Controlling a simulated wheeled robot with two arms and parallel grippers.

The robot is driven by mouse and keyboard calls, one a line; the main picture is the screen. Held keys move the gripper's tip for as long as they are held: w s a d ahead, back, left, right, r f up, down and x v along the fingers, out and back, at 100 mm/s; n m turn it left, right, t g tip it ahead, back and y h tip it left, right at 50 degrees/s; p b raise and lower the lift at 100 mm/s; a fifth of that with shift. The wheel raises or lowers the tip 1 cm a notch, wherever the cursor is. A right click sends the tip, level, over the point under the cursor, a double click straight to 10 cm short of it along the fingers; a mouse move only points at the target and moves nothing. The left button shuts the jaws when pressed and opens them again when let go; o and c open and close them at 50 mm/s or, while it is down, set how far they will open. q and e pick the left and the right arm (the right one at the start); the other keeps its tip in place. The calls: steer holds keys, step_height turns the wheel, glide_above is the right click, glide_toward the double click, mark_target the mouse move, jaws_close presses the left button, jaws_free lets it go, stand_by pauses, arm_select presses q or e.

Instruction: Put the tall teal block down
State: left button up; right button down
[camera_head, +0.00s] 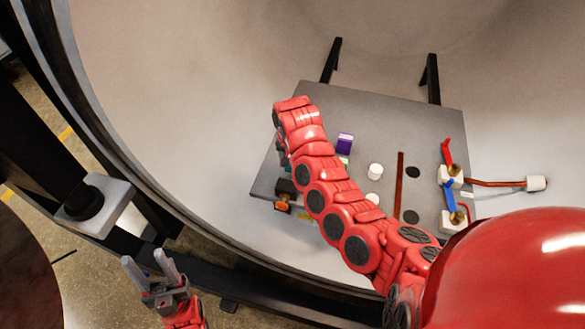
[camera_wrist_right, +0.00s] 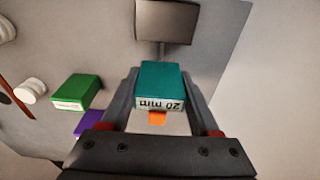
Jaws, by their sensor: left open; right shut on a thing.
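The teal block (camera_wrist_right: 160,78) carries a "20 mm" label and sits between the two fingers of my right gripper (camera_wrist_right: 160,88) in the right wrist view. The gripper is shut on it. In the head view my right arm hides the block and most of that gripper over the left side of the grey plate (camera_head: 375,110). I cannot tell whether the block touches the plate. My left gripper (camera_head: 150,275) is open and empty at the lower left, outside the chamber and away from the plate.
A green block (camera_wrist_right: 77,92) and a purple block (camera_wrist_right: 88,122) lie left of the teal one; a dark box (camera_wrist_right: 165,22) stands beyond it. An orange piece (camera_wrist_right: 157,118) shows below it. White cylinders (camera_head: 375,170), a brown bar (camera_head: 399,185) and red-handled (camera_head: 446,152) and blue-handled (camera_head: 450,196) fittings stand farther right.

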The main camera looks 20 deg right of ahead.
step_height(320, 180, down, 4)
steer(key=shift+r+p, duration=0.25)
steer(key=shift+p, duration=0.4)
steer(key=shift+f, duration=0.35)
steer(key=shift+f, duration=0.2)
steer(key=shift+c, duration=0.6)
jaws_free()
steer(key=shift+r, duration=0.1)
